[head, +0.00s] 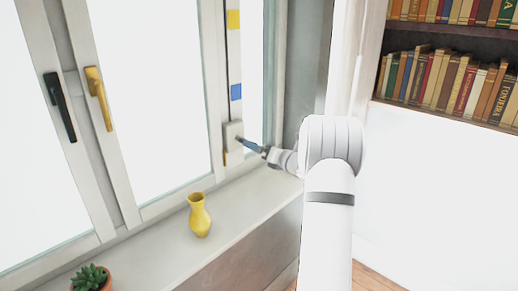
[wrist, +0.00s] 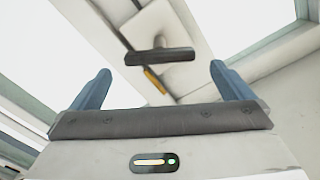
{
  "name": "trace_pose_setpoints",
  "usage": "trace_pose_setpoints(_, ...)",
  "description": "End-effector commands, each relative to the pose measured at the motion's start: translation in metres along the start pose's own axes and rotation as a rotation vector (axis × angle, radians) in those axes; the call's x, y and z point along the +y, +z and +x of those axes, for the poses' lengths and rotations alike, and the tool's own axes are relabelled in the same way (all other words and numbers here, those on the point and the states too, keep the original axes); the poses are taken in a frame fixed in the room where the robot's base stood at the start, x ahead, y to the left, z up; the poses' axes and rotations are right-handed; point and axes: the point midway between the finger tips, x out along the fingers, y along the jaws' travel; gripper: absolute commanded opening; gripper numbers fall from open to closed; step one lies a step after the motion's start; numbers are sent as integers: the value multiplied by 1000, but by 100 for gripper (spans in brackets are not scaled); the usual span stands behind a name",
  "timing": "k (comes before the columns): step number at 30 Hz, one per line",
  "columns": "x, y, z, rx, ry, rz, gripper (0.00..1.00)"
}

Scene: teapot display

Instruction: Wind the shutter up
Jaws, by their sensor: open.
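The shutter winder is a pale box (head: 231,131) low on the window frame, below a strip with yellow and blue patches (head: 235,60). In the wrist view, the winder box (wrist: 186,28) carries a dark bar-shaped handle (wrist: 160,57) on a short stem. My gripper (head: 243,142) is close in front of the box in the head view and hides part of it. In the wrist view, my gripper (wrist: 160,69) is open, its blue fingers left and right of the handle. The handle appears between and beyond the fingertips, with visible gaps at both ends. No contact shows.
A yellow vase (head: 200,216) and a potted succulent (head: 90,278) stand on the sill (head: 150,240). A black window handle (head: 60,107) and a yellow one (head: 98,97) are at left. A bookshelf (head: 450,108) is at right. The sill near the winder is clear.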

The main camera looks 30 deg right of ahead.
Motion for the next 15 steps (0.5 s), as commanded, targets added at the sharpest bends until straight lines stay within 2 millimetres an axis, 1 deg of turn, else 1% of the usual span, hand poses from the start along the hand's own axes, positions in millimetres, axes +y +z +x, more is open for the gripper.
trace_pose_setpoints(1,0,0,0,0,0,0,100)
trace_pose_setpoints(5,0,0,0,0,0,-29,89)
trace_pose_setpoints(8,0,0,0,0,0,-135,81)
trace_pose_setpoints(11,1,0,0,0,0,-329,73)
trace_pose_setpoints(15,2,0,0,-1,-1,-669,62)
